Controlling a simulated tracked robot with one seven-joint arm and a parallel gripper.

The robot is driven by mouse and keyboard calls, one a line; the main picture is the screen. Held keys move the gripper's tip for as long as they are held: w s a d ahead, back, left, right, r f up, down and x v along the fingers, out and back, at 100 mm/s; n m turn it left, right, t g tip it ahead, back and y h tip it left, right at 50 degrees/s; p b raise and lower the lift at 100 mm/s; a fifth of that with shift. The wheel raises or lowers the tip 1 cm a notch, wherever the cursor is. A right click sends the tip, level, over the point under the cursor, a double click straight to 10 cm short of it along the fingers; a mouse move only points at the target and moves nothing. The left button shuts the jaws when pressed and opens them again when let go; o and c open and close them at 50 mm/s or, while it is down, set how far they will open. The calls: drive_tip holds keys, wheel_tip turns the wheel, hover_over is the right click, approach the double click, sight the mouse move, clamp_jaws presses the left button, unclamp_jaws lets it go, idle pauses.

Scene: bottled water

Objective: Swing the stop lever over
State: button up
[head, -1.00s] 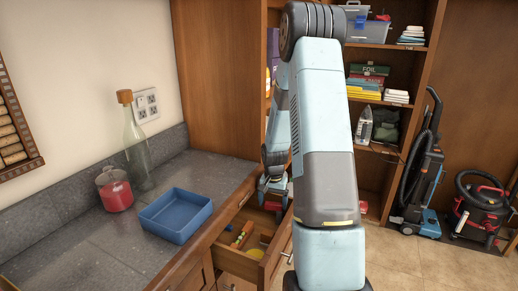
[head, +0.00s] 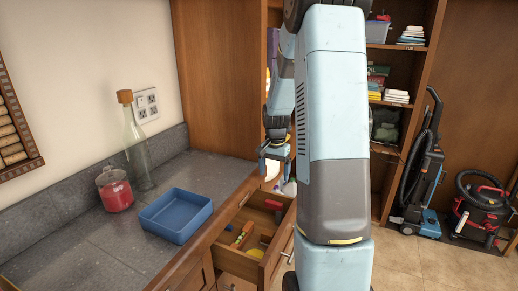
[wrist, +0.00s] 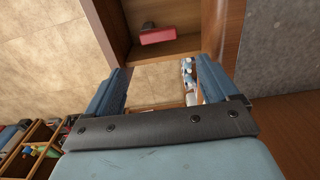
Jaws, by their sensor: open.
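I cannot make out a stop lever in either view. My gripper (head: 272,162) hangs above the far end of the open drawer, beside the tall wooden cabinet. The wrist view shows its two blue fingers spread (wrist: 162,85), with floor and a shelf edge in the gap and nothing held. Small white and blue things (wrist: 188,75) show near the right finger, too small to name. A pale patch shows at the fingers in the head view; I cannot tell what it is. My arm hides part of the shelves and floor.
The open drawer (head: 231,263) holds small coloured things. On the grey counter stand a blue tray (head: 176,231), a clear corked bottle (head: 137,152) and a red-filled jar (head: 116,193). A red box (wrist: 158,35) shows in the wrist view. Vacuum cleaners (head: 427,178) stand right; floor before them is clear.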

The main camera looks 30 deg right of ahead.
drive_tip(key=s+a+r+n+t, duration=0.1)
drive_tip(key=s+a+r+n, duration=0.1)
drive_tip(key=s+a+r, duration=0.2)
drive_tip(key=s+a+r+n+t, duration=0.1)
drive_tip(key=s+a+r, duration=0.4)
drive_tip(key=r, duration=0.6)
drive_tip(key=shift+a+r+n+h, duration=0.2)
drive_tip(key=shift+a+n+h, duration=0.2)
drive_tip(key=shift+a+n, duration=0.5)
drive_tip(key=shift+s+r, duration=0.1)
